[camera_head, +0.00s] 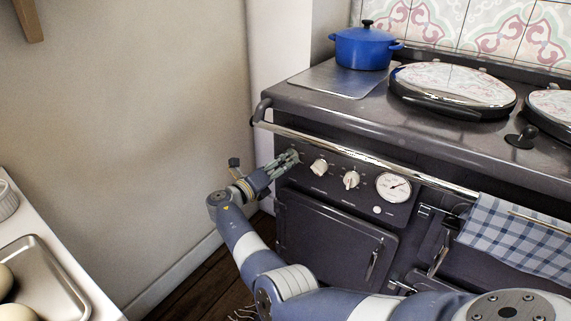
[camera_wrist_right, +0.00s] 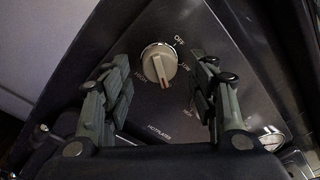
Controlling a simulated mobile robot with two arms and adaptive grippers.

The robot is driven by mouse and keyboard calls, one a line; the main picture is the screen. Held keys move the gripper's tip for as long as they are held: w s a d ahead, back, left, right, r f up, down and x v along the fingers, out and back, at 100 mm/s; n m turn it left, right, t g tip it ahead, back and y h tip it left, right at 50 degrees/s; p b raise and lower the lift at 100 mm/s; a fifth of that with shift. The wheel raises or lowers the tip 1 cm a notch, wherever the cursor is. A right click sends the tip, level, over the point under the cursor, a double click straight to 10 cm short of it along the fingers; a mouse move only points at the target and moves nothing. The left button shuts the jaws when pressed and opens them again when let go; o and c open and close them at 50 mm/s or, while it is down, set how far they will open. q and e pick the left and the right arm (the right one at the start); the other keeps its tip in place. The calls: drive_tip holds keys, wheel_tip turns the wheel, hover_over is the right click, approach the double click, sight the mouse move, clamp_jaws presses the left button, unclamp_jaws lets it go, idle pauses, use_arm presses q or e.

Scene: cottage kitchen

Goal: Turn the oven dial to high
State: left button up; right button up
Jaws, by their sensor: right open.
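My right gripper (camera_head: 290,158) is at the left end of the range's control panel, in front of the leftmost dial, which it mostly hides in the head view. In the right wrist view its open fingers (camera_wrist_right: 160,98) stand on either side of a pale round dial (camera_wrist_right: 158,64), apart from it. The dial's raised grip slants downward to the right. Around it I read OFF at the upper right and what looks like HIGH at the left; the label below looks like HOTPLATES. Two more pale dials, one in the middle (camera_head: 319,167) and one right of it (camera_head: 351,180), sit along the panel. My left gripper is out of view.
A round gauge (camera_head: 393,187) is right of the dials. A chrome rail (camera_head: 350,153) runs above the panel, with a checked towel (camera_head: 520,236) at right. A blue pot (camera_head: 364,50) stands on the range top. A counter with a tray (camera_head: 45,290) is at lower left.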

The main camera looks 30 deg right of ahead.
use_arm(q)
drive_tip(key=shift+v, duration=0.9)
use_arm(e)
drive_tip(key=shift+x, duration=1)
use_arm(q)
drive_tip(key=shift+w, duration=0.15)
use_arm(e)
drive_tip(key=c, duration=1.1)
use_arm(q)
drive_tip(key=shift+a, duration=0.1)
use_arm(e)
drive_tip(key=shift+m, duration=0.3)
drive_tip(key=m, duration=0.5)
drive_tip(key=shift+y, duration=0.3)
drive_tip(key=m, duration=0.5)
drive_tip(key=shift+t, duration=0.3)
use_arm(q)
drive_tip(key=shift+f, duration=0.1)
use_arm(e)
drive_tip(key=shift+m, duration=0.5)
drive_tip(key=shift+r+y, duration=0.1)
drive_tip(key=shift+y, duration=0.2)
